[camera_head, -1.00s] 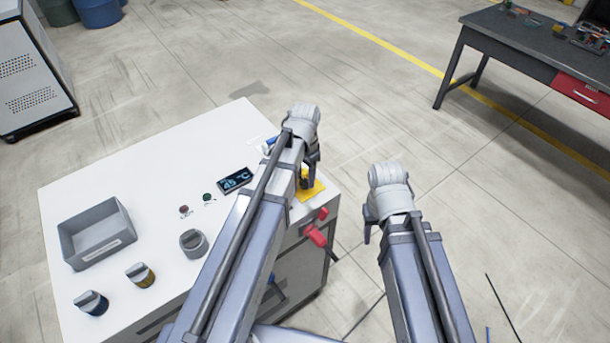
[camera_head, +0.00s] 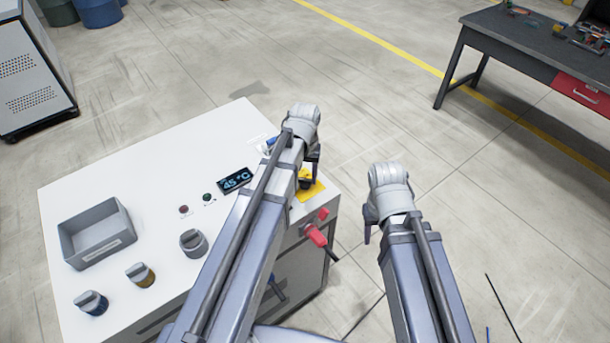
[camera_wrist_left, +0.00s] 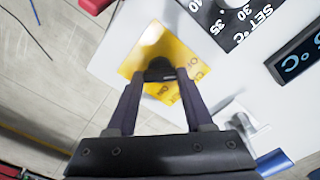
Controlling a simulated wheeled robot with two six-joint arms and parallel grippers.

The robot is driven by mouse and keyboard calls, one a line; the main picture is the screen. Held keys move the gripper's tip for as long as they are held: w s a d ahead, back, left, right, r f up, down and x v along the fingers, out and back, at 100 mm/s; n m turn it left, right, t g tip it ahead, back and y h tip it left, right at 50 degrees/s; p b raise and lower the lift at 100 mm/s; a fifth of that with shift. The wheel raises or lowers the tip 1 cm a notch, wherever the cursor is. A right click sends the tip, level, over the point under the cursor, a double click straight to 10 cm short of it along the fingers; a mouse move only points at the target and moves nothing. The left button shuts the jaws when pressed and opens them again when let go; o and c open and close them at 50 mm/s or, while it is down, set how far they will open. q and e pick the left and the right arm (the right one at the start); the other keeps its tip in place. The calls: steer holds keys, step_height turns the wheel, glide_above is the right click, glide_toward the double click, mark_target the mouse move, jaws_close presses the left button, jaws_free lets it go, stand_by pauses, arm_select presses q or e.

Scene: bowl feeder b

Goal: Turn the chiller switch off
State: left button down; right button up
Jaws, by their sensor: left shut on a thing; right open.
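The chiller switch is a black rotary knob (camera_wrist_left: 160,70) on a yellow plate (camera_wrist_left: 150,45) with dark lettering. In the head view, the yellow plate (camera_head: 313,190) lies at the right corner of the white cabinet top, partly hidden by my left arm. My left gripper (camera_wrist_left: 160,76) is shut on the knob, one finger on each side. In the head view, my left gripper (camera_head: 306,180) is over the plate. The knob's exact angle is hard to read. My right gripper (camera_head: 367,225) is open and empty, off the cabinet's right side.
The white cabinet top (camera_head: 140,190) carries a grey bin (camera_head: 97,232), several knobs, two small buttons and a display (camera_head: 236,181) reading 45 °C. A red handle (camera_head: 316,235) sticks out of the cabinet's side. A dark workbench (camera_head: 530,45) stands at the far right. Open floor lies between.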

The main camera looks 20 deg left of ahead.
mark_target(305, 180)
stand_by(0.5)
arm_select(q)
steer(key=shift+c, duration=1.4)
jaws_free()
steer(key=shift+r, duration=0.15)
step_height(305, 180, up, 8)
steer(key=p, duration=0.8)
steer(key=shift+f, duration=0.2)
steer(key=shift+f, duration=0.1)
steer(key=s+d+f+m+b, duration=0.2)
steer(key=s+d, duration=0.3)
steer(key=s, duration=0.2)
steer(key=s+d+f+m+y+b, duration=0.1)
steer(key=s+d+f+m+b, duration=0.1)
steer(key=s+d, duration=0.3)
steer(key=shift+s+d+f+m+b, duration=0.35)
steer(key=shift+s+m+b, duration=0.2)
steer(key=shift+s, duration=0.6)
